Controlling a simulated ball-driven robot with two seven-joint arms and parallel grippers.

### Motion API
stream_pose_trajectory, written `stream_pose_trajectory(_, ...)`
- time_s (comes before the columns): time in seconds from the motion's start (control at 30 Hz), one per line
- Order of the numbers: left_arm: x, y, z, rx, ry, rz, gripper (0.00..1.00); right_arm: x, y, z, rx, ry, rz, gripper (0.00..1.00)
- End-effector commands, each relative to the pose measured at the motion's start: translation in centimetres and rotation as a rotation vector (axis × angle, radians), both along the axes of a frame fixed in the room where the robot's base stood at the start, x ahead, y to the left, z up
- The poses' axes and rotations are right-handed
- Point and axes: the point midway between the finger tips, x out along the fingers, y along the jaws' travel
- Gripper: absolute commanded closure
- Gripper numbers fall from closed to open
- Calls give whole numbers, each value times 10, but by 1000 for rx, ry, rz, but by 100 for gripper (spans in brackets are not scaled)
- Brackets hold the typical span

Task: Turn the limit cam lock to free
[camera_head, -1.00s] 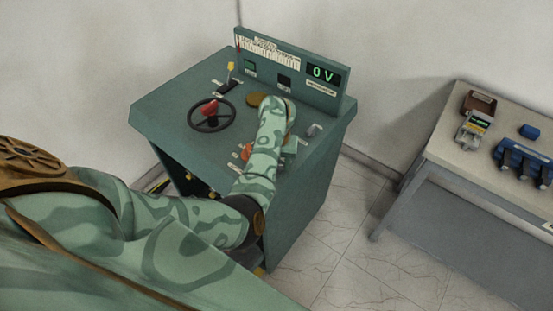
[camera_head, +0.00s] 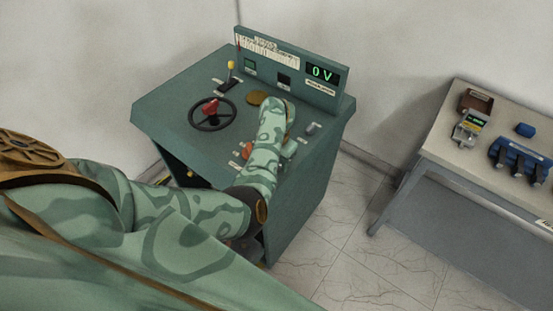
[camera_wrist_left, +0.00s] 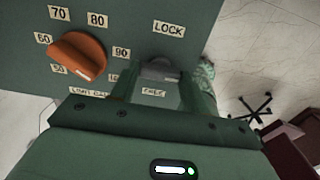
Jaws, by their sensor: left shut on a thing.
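The limit cam lock is a small grey knob (camera_wrist_left: 158,70) between a LOCK label (camera_wrist_left: 168,29) and a FREE label (camera_wrist_left: 153,92) in the left wrist view. My left gripper (camera_wrist_left: 160,78) has its two fingers on either side of the knob and is shut on it. Which label the knob points to is not clear. An orange limit cam dial (camera_wrist_left: 78,57) with numbers around it sits to its left. In the head view my left gripper (camera_head: 288,148) is mostly behind its own arm, over the right of the green console (camera_head: 165,112). My right gripper is not in view.
The console also carries a black handwheel (camera_head: 212,124) with a red centre, a yellow-tipped lever (camera_head: 230,70) and a display (camera_head: 322,73) reading 0 V. A side table (camera_head: 440,150) with a meter (camera_head: 470,127) and a blue block (camera_head: 520,160) stands right, across clear floor.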

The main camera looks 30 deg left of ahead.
Motion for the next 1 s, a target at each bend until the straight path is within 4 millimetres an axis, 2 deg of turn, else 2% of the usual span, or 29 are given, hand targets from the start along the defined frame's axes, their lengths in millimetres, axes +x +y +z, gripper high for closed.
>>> stream_pose_trajectory(0.3, 2, 0, 2, 2, -6, -4, 77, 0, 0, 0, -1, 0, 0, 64)
stream_pose_trajectory(0.33, 2, 0, 2, 2, -6, -4, 46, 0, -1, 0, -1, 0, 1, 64)
stream_pose_trajectory(0.4, 2, 0, 2, 2, -6, -4, 33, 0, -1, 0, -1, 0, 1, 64)
stream_pose_trajectory(0.67, 1, 0, 2, 1, -3, -2, 33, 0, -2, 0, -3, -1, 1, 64)
stream_pose_trajectory(0.77, 1, 0, 8, 1, -3, -3, 33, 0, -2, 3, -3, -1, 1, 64)
stream_pose_trajectory(0.87, 1, 0, 25, 3, -5, -2, 33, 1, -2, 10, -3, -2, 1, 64)
stream_pose_trajectory(1.0, 2, 0, 63, 1, -7, -1, 33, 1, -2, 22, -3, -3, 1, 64)
